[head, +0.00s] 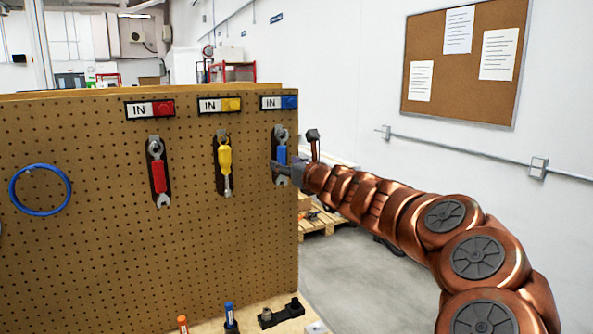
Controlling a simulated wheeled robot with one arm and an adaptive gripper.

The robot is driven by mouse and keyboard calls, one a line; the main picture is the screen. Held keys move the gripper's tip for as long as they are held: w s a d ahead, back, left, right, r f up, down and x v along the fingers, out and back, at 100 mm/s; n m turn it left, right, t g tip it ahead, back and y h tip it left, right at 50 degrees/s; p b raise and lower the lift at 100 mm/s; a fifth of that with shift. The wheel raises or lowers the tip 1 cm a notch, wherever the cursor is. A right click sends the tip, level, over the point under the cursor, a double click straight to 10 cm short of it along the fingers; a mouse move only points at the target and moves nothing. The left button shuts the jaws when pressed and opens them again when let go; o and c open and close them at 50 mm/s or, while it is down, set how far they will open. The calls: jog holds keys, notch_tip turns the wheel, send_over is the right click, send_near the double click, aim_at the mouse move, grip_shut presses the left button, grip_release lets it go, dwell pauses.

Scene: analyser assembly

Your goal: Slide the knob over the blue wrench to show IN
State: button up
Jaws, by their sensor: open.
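The blue wrench (280,152) hangs on the pegboard near its right edge, partly hidden by my gripper. Above it is a sign (268,103) that reads IN, with a blue knob (290,102) at its right end. My gripper (277,168) is open, in front of the lower part of the blue wrench and below the sign. Whether it touches the wrench cannot be told. It is apart from the knob.
A red wrench (159,174) and a yellow-handled tool (224,158) hang to the left, under IN signs with red (162,108) and yellow (231,105) knobs. A blue ring (40,190) hangs far left. Markers (229,315) stand below.

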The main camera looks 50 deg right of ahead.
aim_at(283, 159)
jog(key=shift+m+h, duration=0.5)
jog(key=shift+m, duration=0.2)
jog(key=shift+w+d+f+p, duration=0.1)
jog(key=shift+w+d+p, duration=0.05)
jog(key=shift+w+d, duration=0.8)
jog(key=shift+w+d+f+p, duration=0.15)
jog(key=shift+w+d, duration=0.45)
jog(key=shift+w, duration=0.6)
jog(key=shift+w+d+f+p, duration=0.1)
jog(key=shift+w+d, duration=0.7)
jog(key=shift+w, duration=0.25)
grip_shut()
grip_release()
